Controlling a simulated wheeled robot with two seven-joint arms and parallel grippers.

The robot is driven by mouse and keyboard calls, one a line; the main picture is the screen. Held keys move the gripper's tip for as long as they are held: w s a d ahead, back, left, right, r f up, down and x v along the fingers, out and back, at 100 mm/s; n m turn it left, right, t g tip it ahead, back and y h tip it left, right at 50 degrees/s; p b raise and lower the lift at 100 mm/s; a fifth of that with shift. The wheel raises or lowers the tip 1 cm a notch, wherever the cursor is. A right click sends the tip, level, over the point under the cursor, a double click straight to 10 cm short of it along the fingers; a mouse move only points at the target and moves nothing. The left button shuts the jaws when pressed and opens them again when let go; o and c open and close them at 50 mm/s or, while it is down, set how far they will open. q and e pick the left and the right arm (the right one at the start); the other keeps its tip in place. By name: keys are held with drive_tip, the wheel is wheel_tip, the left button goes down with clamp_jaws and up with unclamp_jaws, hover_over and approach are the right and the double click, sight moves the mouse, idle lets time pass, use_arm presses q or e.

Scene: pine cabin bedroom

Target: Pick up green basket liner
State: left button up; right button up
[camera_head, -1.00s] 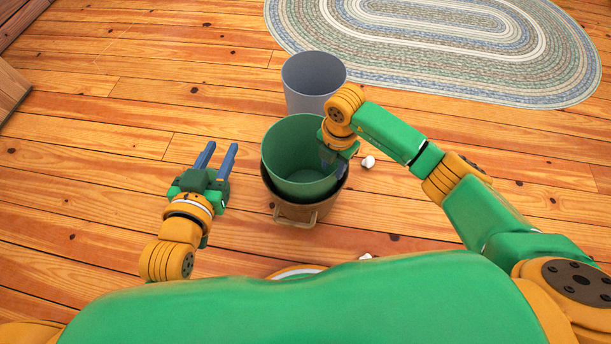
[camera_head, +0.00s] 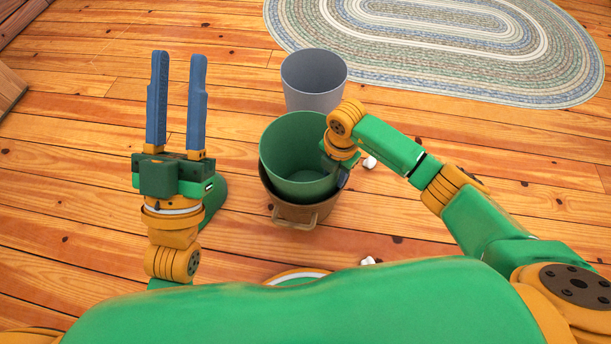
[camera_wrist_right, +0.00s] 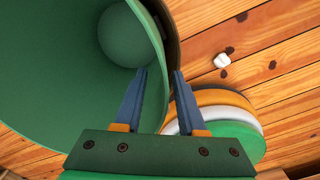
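The green basket liner (camera_head: 291,146) sits inside a brown basket (camera_head: 291,211) on the floor, its rim above the basket's rim. My right gripper (camera_head: 338,176) is at the liner's right edge, pointing down; its fingers are mostly hidden in the head view. In the right wrist view the right gripper's fingers (camera_wrist_right: 159,72) straddle the wall of the liner (camera_wrist_right: 70,75), one inside and one outside. A gap shows between them, so it looks open. My left gripper (camera_head: 177,55) is open and empty, raised left of the basket.
A grey bin (camera_head: 314,78) stands just behind the liner. A braided oval rug (camera_head: 440,60) lies at the back right. Small white crumpled pieces lie on the floor, one (camera_head: 369,162) right of the basket, which also shows in the wrist view (camera_wrist_right: 222,60).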

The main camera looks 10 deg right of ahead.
clamp_jaws()
idle(1.4)
